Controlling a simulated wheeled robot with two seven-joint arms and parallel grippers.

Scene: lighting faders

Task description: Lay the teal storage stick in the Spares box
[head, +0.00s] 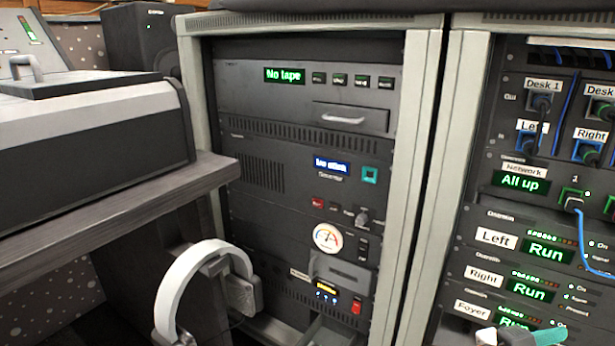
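A small teal square with a dark centre (370,174) is on the rack's middle unit, right of a blue-lit display (331,168). It may be the end of the teal storage stick seen head-on, but I cannot tell for sure. No box with a readable Spares label is in view.
A dark desk edge (120,208) juts in from the left, with white-banded headphones (180,285) below it. The middle rack (300,90) has pale uprights and a drawer with a handle (350,118). A right rack holds labelled patch sockets and a blue cable (582,240).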

